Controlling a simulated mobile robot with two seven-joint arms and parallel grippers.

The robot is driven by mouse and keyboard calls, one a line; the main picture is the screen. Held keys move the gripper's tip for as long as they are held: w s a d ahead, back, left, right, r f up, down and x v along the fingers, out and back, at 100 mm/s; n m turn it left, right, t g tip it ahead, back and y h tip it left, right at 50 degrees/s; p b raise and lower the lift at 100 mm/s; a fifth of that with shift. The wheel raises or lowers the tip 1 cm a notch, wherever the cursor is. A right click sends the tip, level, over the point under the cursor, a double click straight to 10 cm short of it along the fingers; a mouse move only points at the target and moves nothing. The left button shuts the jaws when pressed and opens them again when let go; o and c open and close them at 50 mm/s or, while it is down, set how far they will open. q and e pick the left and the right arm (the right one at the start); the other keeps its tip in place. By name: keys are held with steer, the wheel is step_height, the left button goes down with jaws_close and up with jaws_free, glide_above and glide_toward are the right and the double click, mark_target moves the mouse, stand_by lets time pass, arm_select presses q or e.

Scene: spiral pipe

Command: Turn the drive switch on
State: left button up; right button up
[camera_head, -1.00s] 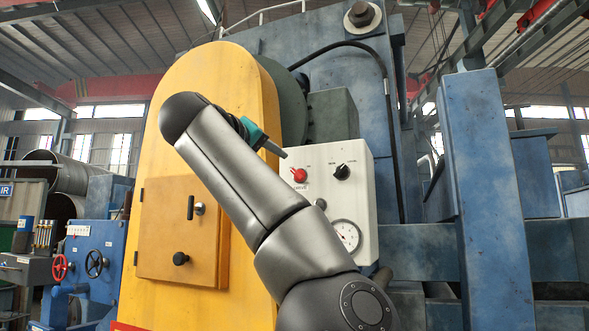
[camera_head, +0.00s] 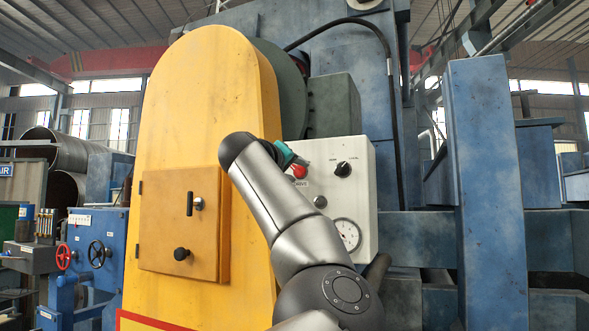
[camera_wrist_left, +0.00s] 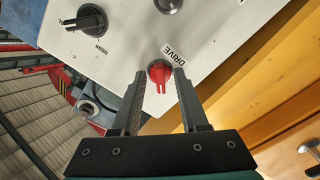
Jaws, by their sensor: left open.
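The red drive switch (camera_head: 299,171) is a small knob on the front of the white control box (camera_head: 340,190). In the left wrist view the red switch (camera_wrist_left: 160,76) sits beside the printed word DRIVE. My left gripper (camera_head: 302,160) is at the switch, its fingers partly covering it in the head view. In the left wrist view my left gripper (camera_wrist_left: 160,95) is open, with one finger on each side of the red knob's near end. Nothing is gripped; whether a finger touches the knob I cannot tell. My right gripper is not in view.
A black knob (camera_head: 342,169), a grey button (camera_head: 320,202) and a round gauge (camera_head: 347,234) share the panel. The yellow housing (camera_head: 215,100) with a small door (camera_head: 180,225) stands at the left. A blue post (camera_head: 487,190) stands at the right.

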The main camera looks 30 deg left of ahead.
arm_select(q)
steer(key=shift+c, duration=0.2)
jaws_close()
stand_by(0.3)
steer(key=m+b, duration=0.1)
steer(key=m, duration=0.1)
steer(key=shift+a+f+m+b, duration=0.1)
steer(key=shift+f+m+b, duration=0.05)
steer(key=shift+m+b, duration=0.25)
steer(key=m+b, duration=0.1)
steer(key=m, duration=0.3)
steer(key=m+b, duration=0.1)
steer(key=m, duration=0.4)
steer(key=shift+m, duration=0.4)
steer(key=m+p, duration=0.1)
steer(key=m, duration=0.4)
steer(key=shift+r, duration=0.2)
steer(key=shift+m, duration=0.3)
